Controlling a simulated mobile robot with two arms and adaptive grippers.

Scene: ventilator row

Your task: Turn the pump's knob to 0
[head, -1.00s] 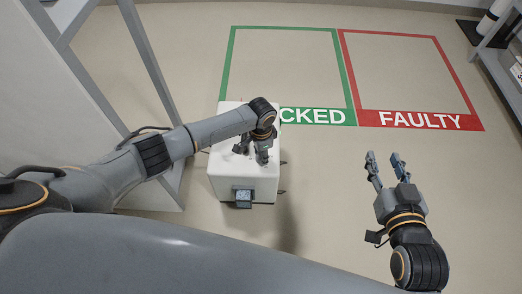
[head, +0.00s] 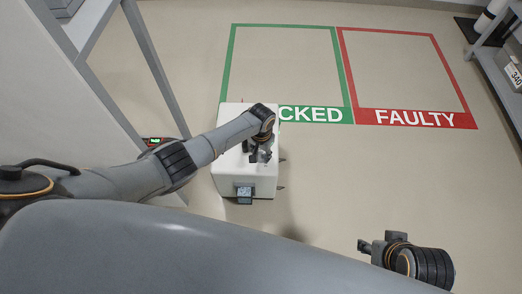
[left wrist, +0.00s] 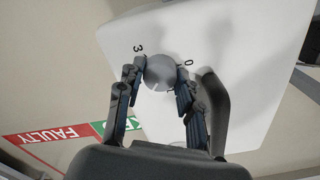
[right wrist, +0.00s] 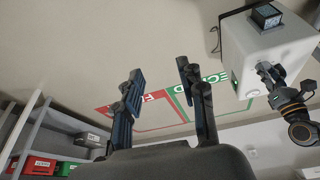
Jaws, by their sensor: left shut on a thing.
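The pump (head: 230,178) is a white box on the floor, left of centre in the head view. Its round grey knob (left wrist: 160,72) shows in the left wrist view on the white top face. A "3" is printed left of the knob and a "0" right of it; another mark below is partly hidden. My left gripper (head: 260,155) is over the top face, with its fingers on either side of the knob, shut on it. My right gripper (right wrist: 160,77) is open and empty, away from the pump.
A green floor frame (head: 285,25) ending in "CKED" lies behind the pump, partly covered by it. A red frame (head: 395,117) marked "FAULTY" is to its right. A grey rack post (head: 155,70) stands left. The floor right of the pump is clear.

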